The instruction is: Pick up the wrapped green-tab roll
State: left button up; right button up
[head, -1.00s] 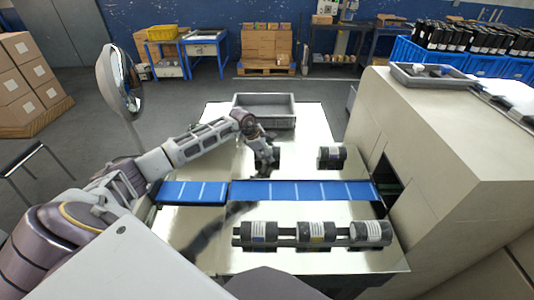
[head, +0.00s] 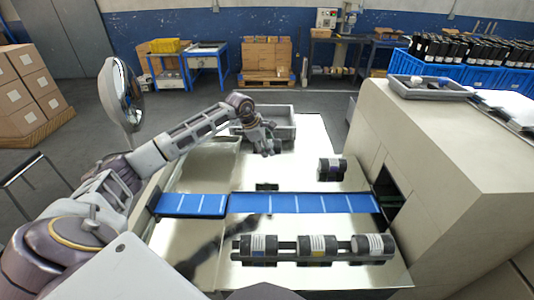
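My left gripper (head: 270,150) is above the shiny table, behind the blue belt and in front of the grey tray. Its fingers point down; it is too small to tell whether they are open or hold anything. A low dark piece with a greenish tint (head: 267,187) lies below it, just behind the belt; I cannot tell whether it is a roll or a holder. A dark wrapped roll (head: 331,169) with a white label and bluish marks stands to the right, apart from the gripper. No clear green tab shows. My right gripper is out of view.
The blue belt (head: 300,203) runs into the beige machine (head: 450,160) at right. Three dark labelled rolls lie in a row on a front rack: left (head: 264,246), middle (head: 318,246) and right (head: 374,246). The grey tray (head: 284,111) stands at the table's back edge.

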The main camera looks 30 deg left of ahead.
pick_arm(q)
jog(key=shift+r, duration=0.35)
dwell(0.4)
